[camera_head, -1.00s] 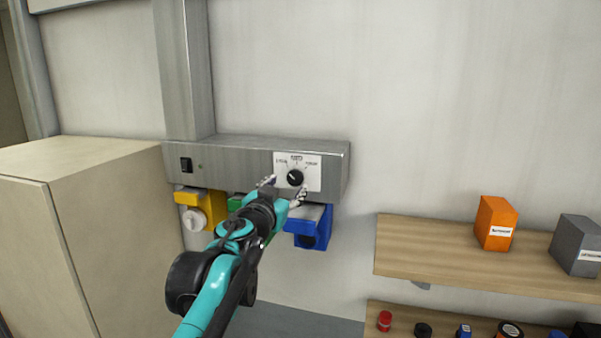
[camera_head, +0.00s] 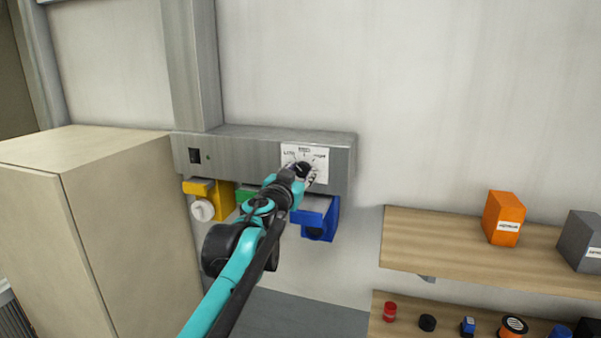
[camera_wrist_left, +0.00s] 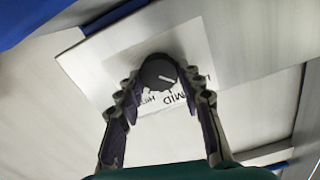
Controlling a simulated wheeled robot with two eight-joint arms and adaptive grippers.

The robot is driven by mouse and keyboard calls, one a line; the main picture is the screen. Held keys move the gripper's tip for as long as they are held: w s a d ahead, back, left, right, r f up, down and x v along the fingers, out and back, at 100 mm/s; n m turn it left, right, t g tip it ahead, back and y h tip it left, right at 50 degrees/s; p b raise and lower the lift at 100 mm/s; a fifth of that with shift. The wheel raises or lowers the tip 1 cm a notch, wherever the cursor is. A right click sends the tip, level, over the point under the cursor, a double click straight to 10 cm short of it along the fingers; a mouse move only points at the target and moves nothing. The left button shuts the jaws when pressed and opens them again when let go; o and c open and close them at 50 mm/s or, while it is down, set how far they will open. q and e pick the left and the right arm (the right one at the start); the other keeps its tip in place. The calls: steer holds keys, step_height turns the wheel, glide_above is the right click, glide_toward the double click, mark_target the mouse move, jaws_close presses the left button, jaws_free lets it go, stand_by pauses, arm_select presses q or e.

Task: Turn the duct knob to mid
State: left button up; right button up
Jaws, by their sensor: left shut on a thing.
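The black duct knob (camera_head: 303,169) sits on a white label plate (camera_head: 320,155) on the metal wall duct. In the head view my left gripper (camera_head: 301,172) is at the knob and partly covers it. In the left wrist view, the gripper's two fingers (camera_wrist_left: 160,80) are closed on either side of the knob (camera_wrist_left: 158,72). The exact setting is hard to tell. My right gripper is out of view.
Yellow (camera_head: 222,192), green and blue (camera_head: 319,219) fixtures hang below. A beige cabinet (camera_head: 130,230) stands left. A wooden shelf (camera_head: 430,238) at right holds an orange box (camera_head: 503,218) and a grey box.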

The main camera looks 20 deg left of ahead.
arm_select(q)
steer(key=shift+m, duration=0.3)
steer(key=m, duration=0.4)
steer(key=shift+b, duration=0.4)
steer(key=shift+d+m, duration=0.1)
steer(key=shift+m, duration=2)
steer(key=o, duration=1.2)
steer(key=shift+c, duration=0.2)
steer(key=s, duration=1.2)
